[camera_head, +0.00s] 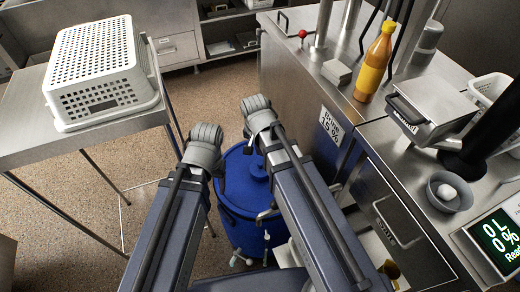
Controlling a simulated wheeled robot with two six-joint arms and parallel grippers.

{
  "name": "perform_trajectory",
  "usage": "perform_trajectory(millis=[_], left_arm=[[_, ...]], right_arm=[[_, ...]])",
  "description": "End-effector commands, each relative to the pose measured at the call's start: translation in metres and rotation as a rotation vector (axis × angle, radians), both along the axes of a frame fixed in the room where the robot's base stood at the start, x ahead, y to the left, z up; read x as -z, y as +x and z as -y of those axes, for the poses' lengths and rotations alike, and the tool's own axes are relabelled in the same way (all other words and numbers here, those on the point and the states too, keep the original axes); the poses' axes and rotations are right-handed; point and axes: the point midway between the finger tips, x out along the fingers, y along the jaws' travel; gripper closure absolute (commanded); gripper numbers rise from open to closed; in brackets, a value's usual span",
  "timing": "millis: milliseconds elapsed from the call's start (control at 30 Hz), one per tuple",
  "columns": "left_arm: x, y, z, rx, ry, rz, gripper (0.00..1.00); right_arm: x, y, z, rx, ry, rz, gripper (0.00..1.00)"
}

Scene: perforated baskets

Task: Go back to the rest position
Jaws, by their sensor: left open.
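Both my arms reach up from the bottom of the head view, side by side. My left gripper (205,135) is at the far end of the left arm, in front of the blue barrel's left side. My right gripper (258,108) is at the far end of the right arm, a little further up, beside the steel counter's left side. The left gripper is open and I see nothing in it. The fingers of the right one cannot be made out. The arms cover part of the blue barrel (238,172).
An upturned white perforated basket (97,75) sits on the steel table (25,120) at the left. The steel counter (290,75) at the right holds an orange-yellow bottle (375,65) and a grey bowl (449,192). Brown floor (225,85) lies open between them.

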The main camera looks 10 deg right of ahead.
Motion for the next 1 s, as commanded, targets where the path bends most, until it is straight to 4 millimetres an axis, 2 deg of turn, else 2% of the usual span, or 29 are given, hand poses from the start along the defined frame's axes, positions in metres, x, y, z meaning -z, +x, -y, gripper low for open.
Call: perform_trajectory(millis=[333, 900, 1000], left_arm=[[-0.023, 0.0, 0.0, 0.0, 0.0, 0.0, 0.31], [-0.024, 0.0, 0.0, 0.0, 0.0, 0.0, 0.31], [-0.038, 0.0, 0.0, 0.0, 0.0, 0.0, 0.31]], right_arm=[[-0.023, 0.0, 0.0, 0.0, 0.0, 0.0, 1.0], [-0.024, -0.001, 0.0, -0.004, 0.0, -0.001, 1.0], [-0.038, -0.011, -0.006, -0.078, -0.01, -0.02, 1.0]])
